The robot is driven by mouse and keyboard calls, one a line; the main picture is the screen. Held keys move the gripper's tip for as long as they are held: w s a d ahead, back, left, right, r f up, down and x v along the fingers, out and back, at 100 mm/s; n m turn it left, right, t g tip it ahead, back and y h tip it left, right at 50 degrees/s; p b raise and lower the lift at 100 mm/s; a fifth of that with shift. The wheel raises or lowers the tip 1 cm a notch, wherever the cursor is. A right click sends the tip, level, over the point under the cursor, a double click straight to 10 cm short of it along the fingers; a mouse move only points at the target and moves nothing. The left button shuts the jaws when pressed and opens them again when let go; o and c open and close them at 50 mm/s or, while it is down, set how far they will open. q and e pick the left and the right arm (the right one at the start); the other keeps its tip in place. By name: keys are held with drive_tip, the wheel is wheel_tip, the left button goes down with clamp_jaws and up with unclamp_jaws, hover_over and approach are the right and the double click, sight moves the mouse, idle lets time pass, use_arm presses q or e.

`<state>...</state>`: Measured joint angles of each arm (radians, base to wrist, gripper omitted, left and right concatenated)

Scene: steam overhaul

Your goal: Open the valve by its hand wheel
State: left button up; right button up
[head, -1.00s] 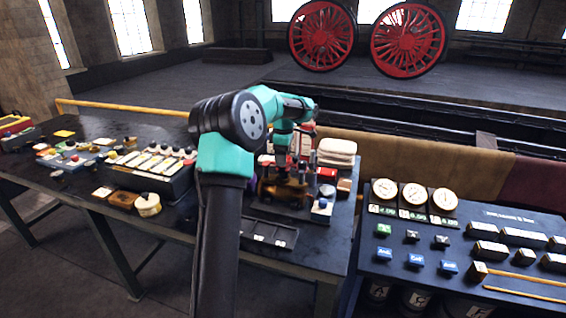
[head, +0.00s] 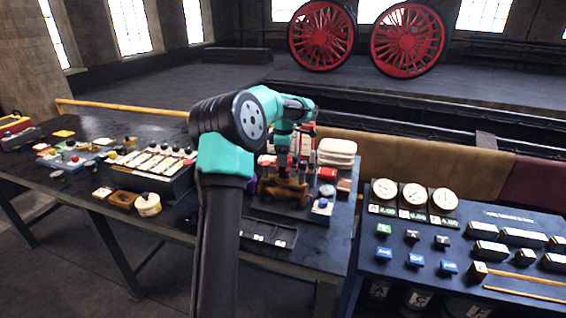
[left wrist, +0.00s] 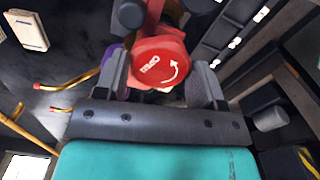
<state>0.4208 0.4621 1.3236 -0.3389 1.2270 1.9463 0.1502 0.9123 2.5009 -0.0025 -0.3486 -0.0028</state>
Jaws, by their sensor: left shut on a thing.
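The valve has a brown, bronze-looking body (head: 283,190) on the dark bench in the head view, below my left gripper (head: 284,166). Its red round hand wheel (left wrist: 158,63) fills the upper middle of the left wrist view. White lettering that reads as OPEN and a curved white arrow show on the wheel's face. My left gripper's grey fingers (left wrist: 162,70) lie on either side of the wheel and are shut on it. In the head view the wheel is mostly hidden by the gripper. My right gripper is in neither view.
A dark slotted tray (head: 268,233) lies in front of the valve. A box of switches (head: 155,172) stands to the left. A stack of pale cloths (head: 337,150) lies behind right. A second table with gauges (head: 414,195) stands at the right.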

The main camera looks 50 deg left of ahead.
use_arm(q)
drive_tip(key=n, duration=0.4)
drive_tip(key=shift+n, duration=0.3)
drive_tip(key=shift+n, duration=1.1)
drive_tip(key=shift+c, duration=0.9)
drive_tip(key=o, duration=1.2)
drive_tip(key=shift+c, duration=1.1)
drive_tip(key=shift+r, duration=3)
